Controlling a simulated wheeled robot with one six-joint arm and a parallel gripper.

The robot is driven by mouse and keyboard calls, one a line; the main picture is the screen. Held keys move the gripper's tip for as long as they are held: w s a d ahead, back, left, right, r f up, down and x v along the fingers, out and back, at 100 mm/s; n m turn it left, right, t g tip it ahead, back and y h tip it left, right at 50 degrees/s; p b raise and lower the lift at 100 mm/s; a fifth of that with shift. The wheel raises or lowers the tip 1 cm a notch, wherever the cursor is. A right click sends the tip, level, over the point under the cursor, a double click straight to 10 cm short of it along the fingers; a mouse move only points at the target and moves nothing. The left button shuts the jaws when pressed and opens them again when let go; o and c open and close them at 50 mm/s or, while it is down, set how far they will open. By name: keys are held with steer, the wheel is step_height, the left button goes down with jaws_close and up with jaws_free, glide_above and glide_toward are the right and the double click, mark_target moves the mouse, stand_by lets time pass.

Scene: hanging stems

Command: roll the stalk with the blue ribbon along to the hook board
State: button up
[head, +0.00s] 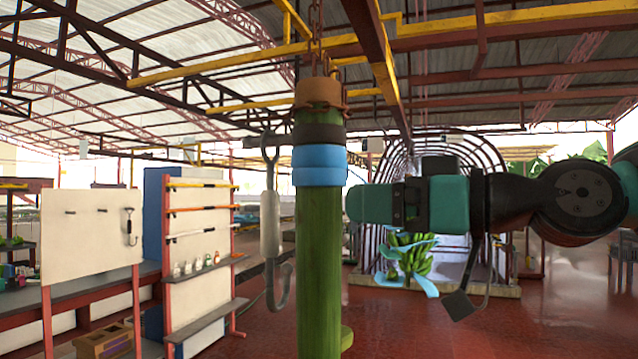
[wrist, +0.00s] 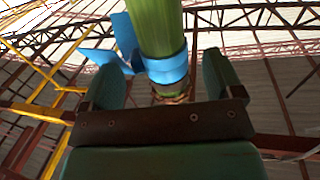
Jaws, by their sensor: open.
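A thick green stalk (head: 318,260) hangs upright in the middle of the head view from a chain, with a brown top, a dark band and a blue ribbon (head: 320,165). My gripper (head: 352,204) reaches in from the right, its tip beside the stalk just below the ribbon; contact cannot be told. In the wrist view my gripper (wrist: 165,80) is open, and a green stalk (wrist: 158,28) with a blue ribbon (wrist: 166,68) shows between and beyond the fingers. The pale hook board (head: 88,250) stands at the left, with small hooks and one hanging tool.
A metal hook with a pale body (head: 270,210) hangs just left of the stalk. Yellow rails (head: 240,65) run overhead. A rack with bars and bottles (head: 200,250) stands beside the board. A green bunch with blue strips (head: 408,262) is farther back. Red floor (head: 400,325) is open ahead.

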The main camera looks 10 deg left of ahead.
mark_target(339, 201)
steer(key=p+x, duration=0.3)
steer(key=x, duration=0.5)
steer(key=shift+w+a, duration=0.1)
steer(key=shift+a, duration=0.1)
steer(key=shift+c, duration=0.2)
